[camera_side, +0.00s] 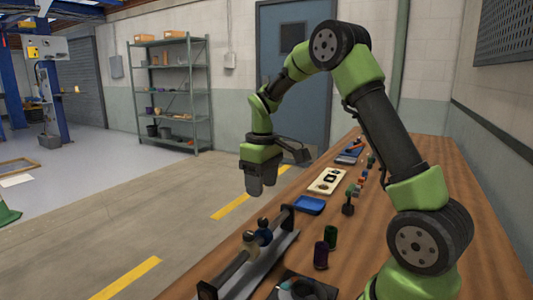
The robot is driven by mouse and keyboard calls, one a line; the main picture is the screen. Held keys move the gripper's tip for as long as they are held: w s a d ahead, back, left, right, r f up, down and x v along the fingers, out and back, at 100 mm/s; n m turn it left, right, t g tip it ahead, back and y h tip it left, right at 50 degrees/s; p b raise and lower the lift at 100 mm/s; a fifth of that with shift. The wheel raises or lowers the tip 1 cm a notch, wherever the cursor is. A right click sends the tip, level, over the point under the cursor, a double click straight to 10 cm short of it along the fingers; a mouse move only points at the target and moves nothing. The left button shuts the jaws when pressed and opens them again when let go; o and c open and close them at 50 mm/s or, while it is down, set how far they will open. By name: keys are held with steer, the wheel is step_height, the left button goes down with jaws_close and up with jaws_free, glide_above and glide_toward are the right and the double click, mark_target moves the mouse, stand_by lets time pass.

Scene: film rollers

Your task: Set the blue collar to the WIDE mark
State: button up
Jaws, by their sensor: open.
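A long dark rail fixture (240,278) lies along the near left edge of the wooden bench. A dark blue round part (264,238), which looks like the blue collar, sits on it beside a darker part with a pale knob (250,242). No WIDE mark is legible at this size. My gripper (261,189) points down, open and empty, above and beyond the fixture in the picture. It is apart from the collar and touches nothing.
A blue tray (309,205) and a cream plate with dark holes (328,181) lie farther along the bench (385,240). Several small coloured parts stand behind.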

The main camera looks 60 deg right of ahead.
steer(key=s+a+r+m+t, duration=0.2)
steer(key=s+a+r+t, duration=0.2)
steer(key=s+a+r, duration=0.3)
steer(key=shift+s+a+r, duration=0.25)
steer(key=shift+a+r, duration=1.6)
steer(key=shift+a, duration=0.05)
